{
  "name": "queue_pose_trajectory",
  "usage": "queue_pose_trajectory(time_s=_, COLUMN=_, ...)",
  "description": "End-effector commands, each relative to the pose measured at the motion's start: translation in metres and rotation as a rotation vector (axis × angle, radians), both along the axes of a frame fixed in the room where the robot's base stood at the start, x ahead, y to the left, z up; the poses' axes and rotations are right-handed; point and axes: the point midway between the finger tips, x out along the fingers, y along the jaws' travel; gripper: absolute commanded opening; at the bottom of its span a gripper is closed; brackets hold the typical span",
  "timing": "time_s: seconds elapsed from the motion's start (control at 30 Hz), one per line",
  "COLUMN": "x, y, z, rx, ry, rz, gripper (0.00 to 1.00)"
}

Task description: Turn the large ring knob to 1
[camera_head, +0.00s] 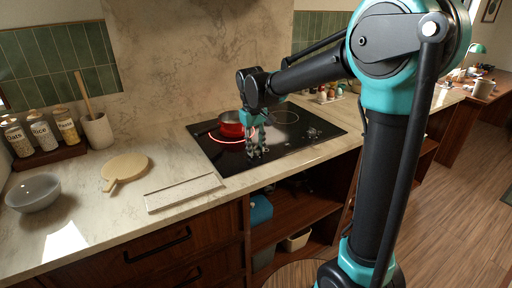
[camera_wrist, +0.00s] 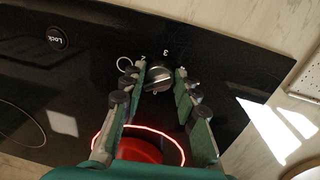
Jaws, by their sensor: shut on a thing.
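The knob (camera_wrist: 157,78) is a round, dark metallic dial with a raised grip bar, on the black glass hob (camera_head: 207,157). In the wrist view a printed 3 shows beyond it, and a 2 is partly visible near the left fingertip. A small white ring mark lies left of it. I cannot read a 1, nor the exact pointer setting. My gripper (camera_wrist: 161,71) is shut on the knob, with a finger on each side; it also shows in the head view (camera_head: 256,152), pointing down at the hob's front, where it hides the knob.
A red pot (camera_head: 231,125) stands on a glowing red cooking ring just behind my gripper. A round Lock mark (camera_wrist: 57,37) is on the glass. A white board (camera_head: 184,192), a wooden board (camera_head: 125,170) and a bowl (camera_head: 34,192) lie to the left on the counter.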

Motion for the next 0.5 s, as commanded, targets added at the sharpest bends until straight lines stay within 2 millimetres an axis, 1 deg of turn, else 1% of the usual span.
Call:
queue_pose_trajectory(time_s=0.2, x=-0.0005, y=0.001, z=-0.0003, rx=0.001, ry=0.001, rz=-0.067, gripper=0.01)
queue_pose_trajectory(time_s=0.5, x=-0.0005, y=0.0011, z=-0.0002, rx=0.001, ry=0.001, rz=-0.091, gripper=0.01)
